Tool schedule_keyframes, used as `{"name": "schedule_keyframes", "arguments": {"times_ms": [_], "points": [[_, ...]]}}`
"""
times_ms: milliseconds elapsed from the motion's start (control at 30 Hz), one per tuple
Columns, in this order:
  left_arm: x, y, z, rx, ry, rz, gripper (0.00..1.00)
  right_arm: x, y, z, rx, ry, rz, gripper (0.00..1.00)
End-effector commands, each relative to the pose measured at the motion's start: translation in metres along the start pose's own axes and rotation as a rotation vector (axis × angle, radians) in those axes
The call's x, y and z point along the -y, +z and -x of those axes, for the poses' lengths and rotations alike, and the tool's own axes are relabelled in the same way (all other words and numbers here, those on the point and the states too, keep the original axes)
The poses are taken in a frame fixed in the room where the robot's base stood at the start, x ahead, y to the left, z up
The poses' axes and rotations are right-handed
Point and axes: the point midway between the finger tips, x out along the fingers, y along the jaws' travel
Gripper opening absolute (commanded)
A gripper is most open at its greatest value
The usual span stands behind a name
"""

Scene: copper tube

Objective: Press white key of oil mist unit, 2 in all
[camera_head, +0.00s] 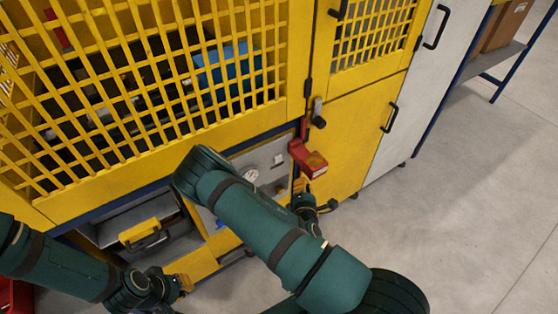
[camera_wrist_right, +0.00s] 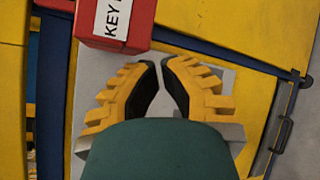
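A grey panel with a round white gauge (camera_head: 250,175) shows behind my right arm in the head view, low on the yellow machine; it may be the oil mist unit. A small pale patch (camera_head: 278,159) lies on it, too small to identify. No white key can be made out. My right gripper (camera_wrist_right: 161,65) has its yellow fingers nearly tip to tip, with nothing between them, over a grey surface.
A red box (camera_head: 308,159) sticks out from the machine; in the right wrist view the red box (camera_wrist_right: 115,25), labelled "KEY", is close above the fingers. A yellow-topped case (camera_head: 145,235) sits in a lower bay. Open floor (camera_head: 470,190) lies to the right.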

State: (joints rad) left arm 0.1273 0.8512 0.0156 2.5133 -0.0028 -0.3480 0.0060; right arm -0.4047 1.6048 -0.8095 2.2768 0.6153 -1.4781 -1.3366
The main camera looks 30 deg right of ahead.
Motion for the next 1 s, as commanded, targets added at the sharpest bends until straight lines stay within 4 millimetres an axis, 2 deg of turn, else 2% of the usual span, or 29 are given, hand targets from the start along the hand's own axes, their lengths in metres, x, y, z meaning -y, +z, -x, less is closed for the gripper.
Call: {"name": "schedule_keyframes", "arguments": {"times_ms": [367,800,1000], "points": [[0.0,0.0,0.0,0.0,0.0,0.0,0.0,-0.003,-0.003,-0.006,0.0,-0.003,-0.007,0.0],[0.0,0.0,-0.001,0.0,0.0,0.0,0.0,-0.026,-0.027,-0.049,0.0,-0.003,-0.008,0.0],[0.003,-0.001,-0.007,-0.003,0.0,0.0,0.0,-0.033,-0.035,-0.064,-0.001,-0.004,-0.006,0.0]]}}
